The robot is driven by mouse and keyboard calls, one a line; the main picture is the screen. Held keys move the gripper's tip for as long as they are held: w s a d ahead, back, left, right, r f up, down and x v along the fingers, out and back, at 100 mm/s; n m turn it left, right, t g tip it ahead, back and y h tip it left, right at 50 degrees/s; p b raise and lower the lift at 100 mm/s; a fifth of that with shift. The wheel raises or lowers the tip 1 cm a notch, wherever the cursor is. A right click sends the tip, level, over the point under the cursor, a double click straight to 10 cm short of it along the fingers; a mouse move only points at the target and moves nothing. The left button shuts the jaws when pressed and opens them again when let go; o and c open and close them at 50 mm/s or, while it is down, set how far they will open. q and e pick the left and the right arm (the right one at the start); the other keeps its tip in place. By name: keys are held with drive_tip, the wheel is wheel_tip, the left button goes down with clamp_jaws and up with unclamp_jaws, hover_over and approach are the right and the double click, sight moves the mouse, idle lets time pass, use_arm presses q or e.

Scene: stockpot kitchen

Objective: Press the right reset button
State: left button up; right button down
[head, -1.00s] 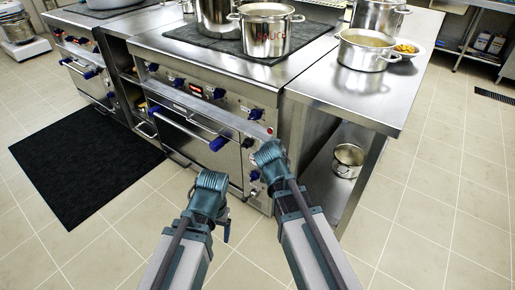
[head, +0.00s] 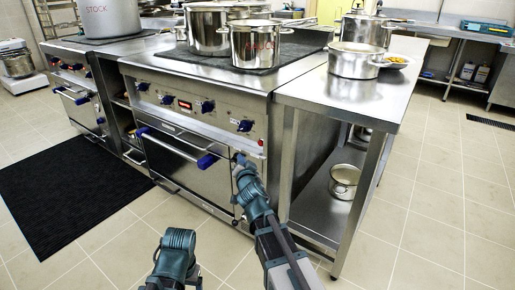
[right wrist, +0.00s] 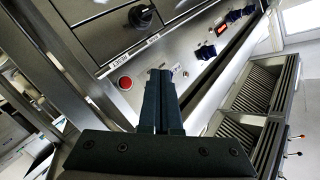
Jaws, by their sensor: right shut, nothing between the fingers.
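The stove's front control panel (head: 200,107) carries dark blue knobs and a red display (head: 185,103). A small red button (head: 262,142) sits at the panel's right end. In the right wrist view a round red button (right wrist: 125,83) shows on the steel, left of the fingertips and apart from them. My right gripper (head: 239,160) is shut and empty, just below the panel's right end. Its closed fingers (right wrist: 160,80) point at the stove front; I cannot tell whether they touch it. My left gripper (head: 175,262) hangs low in front; its fingers are unclear.
The oven door handle (head: 180,146) with blue ends runs left of my right gripper. A steel side table (head: 350,95) with a pot (head: 355,62) stands at right. Pots (head: 255,45) stand on the stove. The floor at right is clear.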

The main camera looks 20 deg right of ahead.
sight(261, 143)
drive_tip(key=shift+w+d, duration=0.1)
drive_tip(key=shift+w+d, duration=0.85)
drive_tip(key=shift+d, duration=0.3)
drive_tip(key=shift+w+d, duration=0.9)
drive_tip(key=shift+d, duration=0.2)
drive_tip(key=shift+w+d, duration=0.85)
drive_tip(key=shift+d, duration=0.3)
drive_tip(key=shift+w+d, duration=0.1)
drive_tip(key=shift+w+d, duration=0.15)
drive_tip(key=shift+d, duration=0.1)
drive_tip(key=shift+w+d, duration=0.15)
